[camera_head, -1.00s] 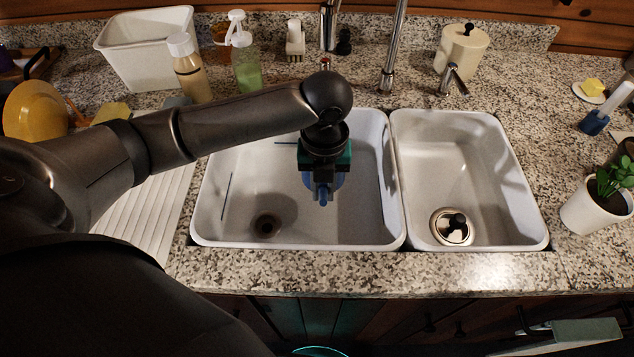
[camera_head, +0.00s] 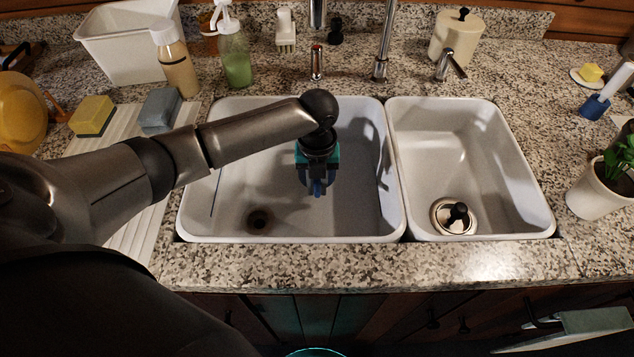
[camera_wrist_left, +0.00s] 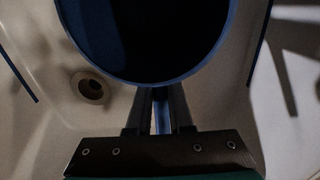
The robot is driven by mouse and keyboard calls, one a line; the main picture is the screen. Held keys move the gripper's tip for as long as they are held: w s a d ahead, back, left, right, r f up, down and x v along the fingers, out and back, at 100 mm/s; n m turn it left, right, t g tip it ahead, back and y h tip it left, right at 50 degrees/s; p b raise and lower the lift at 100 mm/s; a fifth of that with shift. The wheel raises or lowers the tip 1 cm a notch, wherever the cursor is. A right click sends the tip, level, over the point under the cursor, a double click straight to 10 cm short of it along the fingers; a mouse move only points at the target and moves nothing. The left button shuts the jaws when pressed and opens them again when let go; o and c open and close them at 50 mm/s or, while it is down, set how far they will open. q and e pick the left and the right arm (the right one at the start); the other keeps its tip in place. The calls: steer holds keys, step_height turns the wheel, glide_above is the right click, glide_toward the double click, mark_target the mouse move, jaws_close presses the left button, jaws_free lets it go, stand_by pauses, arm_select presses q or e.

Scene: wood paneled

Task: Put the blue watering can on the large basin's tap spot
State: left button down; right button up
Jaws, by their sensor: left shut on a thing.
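My left gripper (camera_head: 318,184) is shut on the blue watering can and holds it within the large basin (camera_head: 240,108), right of the drain. In the head view my wrist hides most of the can; only small blue parts (camera_head: 318,189) show below the jaws. In the left wrist view the can's blue round rim (camera_wrist_left: 150,83) and dark inside fill the top middle, with a blue strip between the fingers (camera_wrist_left: 160,115). I cannot tell whether the can touches the basin floor. A thin dark blue line (camera_head: 215,192) shows at the basin's left. My right gripper is out of view.
A tall tap (camera_head: 384,45) stands behind the basins. The small basin (camera_head: 465,125) with a plug (camera_head: 456,215) is to the right. Sponges (camera_head: 160,108) lie on the drainboard at left. Bottles (camera_head: 175,62) and a white tub (camera_head: 130,45) stand behind.

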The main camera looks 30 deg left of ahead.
arm_select(q)
steer(key=shift+w+a, duration=0.25)
steer(key=shift+w, duration=0.45)
steer(key=shift+a+f+b, duration=0.1)
steer(key=shift+f+b, duration=0.2)
steer(key=shift+f, duration=0.35)
steer(key=c, duration=0.8)
jaws_free()
steer(key=shift+f, duration=0.15)
step_height(320, 180, up, 12)
steer(key=p, duration=0.3)
steer(key=shift+r, duration=0.2)
